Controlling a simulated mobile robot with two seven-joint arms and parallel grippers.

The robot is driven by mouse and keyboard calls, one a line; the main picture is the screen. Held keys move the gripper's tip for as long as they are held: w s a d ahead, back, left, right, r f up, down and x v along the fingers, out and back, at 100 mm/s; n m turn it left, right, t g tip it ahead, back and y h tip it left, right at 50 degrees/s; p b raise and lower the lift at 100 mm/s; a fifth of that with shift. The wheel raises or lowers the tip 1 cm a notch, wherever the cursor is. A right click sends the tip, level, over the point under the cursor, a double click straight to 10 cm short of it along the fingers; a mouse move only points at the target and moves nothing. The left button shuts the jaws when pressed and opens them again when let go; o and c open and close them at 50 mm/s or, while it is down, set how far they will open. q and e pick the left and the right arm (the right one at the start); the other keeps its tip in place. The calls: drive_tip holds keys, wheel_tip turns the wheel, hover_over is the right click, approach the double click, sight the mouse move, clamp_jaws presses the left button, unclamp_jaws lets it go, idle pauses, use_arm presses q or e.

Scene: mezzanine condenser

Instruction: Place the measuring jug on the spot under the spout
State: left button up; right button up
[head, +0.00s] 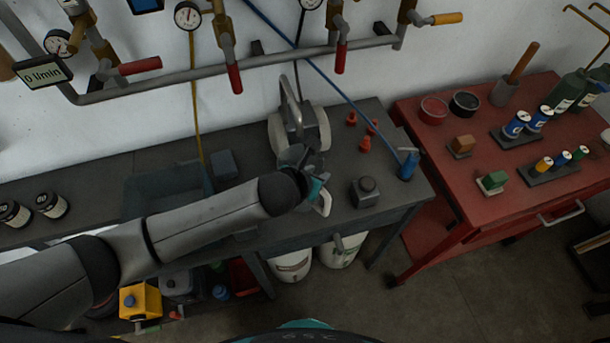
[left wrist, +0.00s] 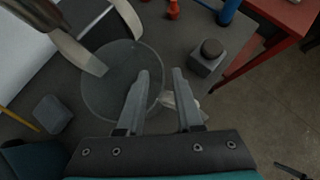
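A clear round vessel, which looks like the measuring jug (left wrist: 105,97), stands on the dark bench in the left wrist view. Its pale handle (left wrist: 188,103) shows at its right side, partly behind a finger. In the left wrist view, the two fingers of this gripper (left wrist: 160,75) are apart, above the jug's right side and handle. The spot is not discernible. My right gripper is out of view.
A white-and-grey device (head: 312,128) stands behind the jug. A dark block with a round knob (head: 365,190), red pieces (head: 365,144) and a blue bottle (head: 408,165) are to the right. A dark tray (head: 165,192) lies left. A red table (head: 430,150) stands farther right.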

use_arm(q)
drive_tip(key=p+v, duration=0.1)
drive_tip(key=v, duration=0.9)
drive_tip(key=shift+s+r, duration=0.2)
drive_tip(key=shift+a, duration=0.15)
